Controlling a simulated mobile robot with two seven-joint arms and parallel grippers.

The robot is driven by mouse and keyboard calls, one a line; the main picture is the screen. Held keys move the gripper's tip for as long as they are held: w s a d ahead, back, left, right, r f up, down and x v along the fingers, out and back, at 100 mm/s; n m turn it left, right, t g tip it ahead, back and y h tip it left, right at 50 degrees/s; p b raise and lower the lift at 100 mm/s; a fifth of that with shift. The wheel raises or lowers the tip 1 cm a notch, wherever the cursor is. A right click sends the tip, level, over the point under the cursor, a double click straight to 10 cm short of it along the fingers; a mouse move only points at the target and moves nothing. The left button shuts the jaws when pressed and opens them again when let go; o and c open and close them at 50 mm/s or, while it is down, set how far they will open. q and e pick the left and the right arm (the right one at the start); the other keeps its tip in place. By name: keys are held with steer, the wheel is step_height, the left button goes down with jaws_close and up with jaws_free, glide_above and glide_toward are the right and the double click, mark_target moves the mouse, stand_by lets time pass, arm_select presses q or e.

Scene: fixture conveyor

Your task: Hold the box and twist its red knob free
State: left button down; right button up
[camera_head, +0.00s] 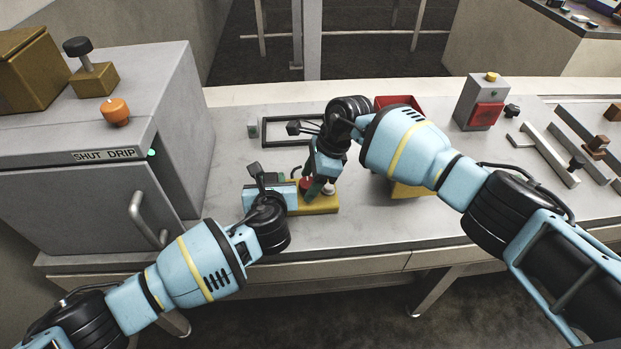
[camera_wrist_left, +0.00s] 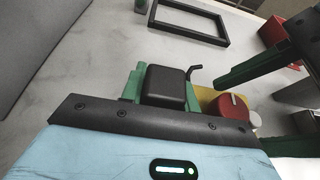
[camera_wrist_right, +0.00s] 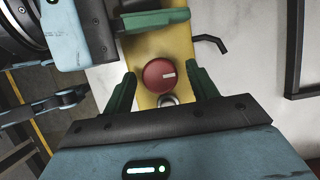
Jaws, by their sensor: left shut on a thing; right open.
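The box (camera_head: 322,206) is yellow and lies on the grey worktop; its yellow top also shows in the right wrist view (camera_wrist_right: 168,45). A round red knob (camera_wrist_right: 158,76) with a white mark sits on it, also in the left wrist view (camera_wrist_left: 232,106). My left gripper (camera_head: 284,188) is shut on the box's left end, where a black block (camera_wrist_left: 165,86) shows between the green fingers. My right gripper (camera_wrist_right: 163,92) is open above the box, one finger on each side of the red knob, with gaps visible. In the head view the right gripper (camera_head: 318,185) partly hides the knob.
A small pale knob (camera_head: 329,188) stands beside the red one. An empty dark frame (camera_head: 290,144) and a red bin (camera_head: 412,101) lie behind. A grey cabinet (camera_head: 85,185) stands at left, a grey unit with a red panel (camera_head: 481,100) at right. The worktop's front strip is clear.

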steer(key=shift+c, duration=0.5)
steer(key=c, duration=0.9)
steer(key=shift+m, duration=0.4)
steer(key=m+t, duration=0.1)
steer(key=m, duration=0.2)
steer(key=shift+s+t, duration=0.15)
steer(key=shift+t, duration=0.15)
steer(key=shift+a+m+t+h, duration=0.1)
steer(key=shift+m+t+h, duration=0.2)
steer(key=shift+m, duration=0.85)
steer(key=shift+m+t+h, duration=0.2)
steer(key=shift+m+t, duration=0.2)
steer(key=shift+m, duration=0.75)
